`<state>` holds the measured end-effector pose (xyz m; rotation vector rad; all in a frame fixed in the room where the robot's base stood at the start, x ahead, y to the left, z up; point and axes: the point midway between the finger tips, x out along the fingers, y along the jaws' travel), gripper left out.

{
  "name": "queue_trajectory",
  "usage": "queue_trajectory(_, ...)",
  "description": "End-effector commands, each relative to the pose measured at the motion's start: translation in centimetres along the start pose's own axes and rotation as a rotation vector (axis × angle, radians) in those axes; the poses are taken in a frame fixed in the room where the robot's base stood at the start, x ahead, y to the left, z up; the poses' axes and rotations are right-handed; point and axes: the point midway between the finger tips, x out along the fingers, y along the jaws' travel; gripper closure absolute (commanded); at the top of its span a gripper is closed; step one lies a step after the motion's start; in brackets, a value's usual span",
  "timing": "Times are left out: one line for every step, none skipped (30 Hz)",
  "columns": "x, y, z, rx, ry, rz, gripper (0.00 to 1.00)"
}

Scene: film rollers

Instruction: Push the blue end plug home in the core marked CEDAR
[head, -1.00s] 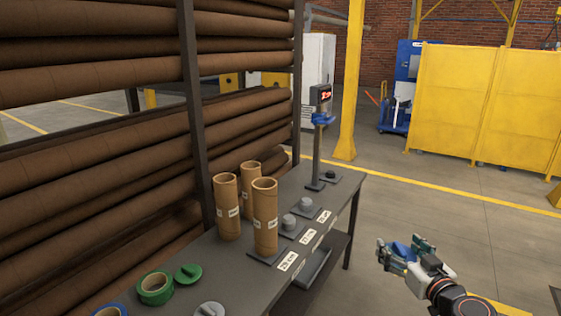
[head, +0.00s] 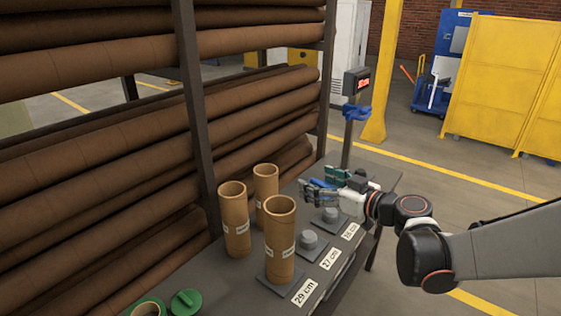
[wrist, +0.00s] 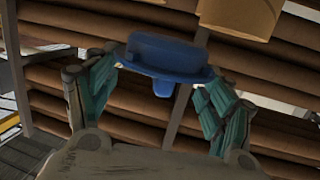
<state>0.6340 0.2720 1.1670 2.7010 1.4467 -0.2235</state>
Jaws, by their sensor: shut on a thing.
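The blue end plug (wrist: 165,54) is between my gripper's teal-padded fingers in the wrist view, with its wide cap and a short stub showing. My gripper (head: 320,187) is shut on it, above the far part of the bench in the head view. Three open-topped cardboard cores stand upright: one at left (head: 235,222), one at the back (head: 266,190) and one in front (head: 280,240). Their white labels are too small to read, so I cannot tell which is CEDAR. The gripper is to the right of the cores, apart from them. Part of a core (wrist: 238,14) shows in the wrist view.
The bench (head: 205,285) carries grey pegged bases, one (head: 308,241) beside the front core, with length cards (head: 304,292). A post with a red display (head: 357,80) stands behind my gripper. A rack of long brown rolls (head: 90,165) borders the left.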

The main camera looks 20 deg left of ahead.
Motion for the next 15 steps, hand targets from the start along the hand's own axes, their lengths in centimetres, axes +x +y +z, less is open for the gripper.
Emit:
queue_trajectory(1.4, -1.8, -1.5, -0.009, 0.002, -0.056, 0.47)
queue_trajectory(2.0, -2.7, -2.2, -0.013, 0.003, -0.083, 0.47)
queue_trajectory(2.7, -3.8, -3.0, -0.019, 0.004, -0.118, 0.47)
queue_trajectory(3.1, -4.5, -3.5, -0.023, 0.005, -0.140, 0.47)
queue_trajectory(3.5, -5.3, -3.9, -0.026, 0.005, -0.162, 0.47)
queue_trajectory(4.0, -6.0, -4.5, -0.031, 0.006, -0.185, 0.47)
queue_trajectory(4.3, -6.6, -4.8, -0.034, 0.007, -0.200, 0.47)
queue_trajectory(4.5, -7.0, -5.1, -0.036, 0.008, -0.214, 0.47)
queue_trajectory(4.8, -7.5, -5.4, -0.039, 0.009, -0.228, 0.47)
queue_trajectory(4.9, -7.8, -5.6, -0.040, 0.009, -0.235, 0.47)
queue_trajectory(5.0, -7.9, -5.7, -0.041, 0.010, -0.241, 0.47)
queue_trajectory(5.1, -8.1, -5.8, -0.041, 0.010, -0.246, 0.47)
queue_trajectory(5.1, -8.2, -5.8, -0.042, 0.010, -0.249, 0.47)
queue_trajectory(5.2, -8.2, -5.8, -0.042, 0.010, -0.250, 0.47)
queue_trajectory(5.2, -8.3, -5.7, -0.042, 0.010, -0.251, 0.47)
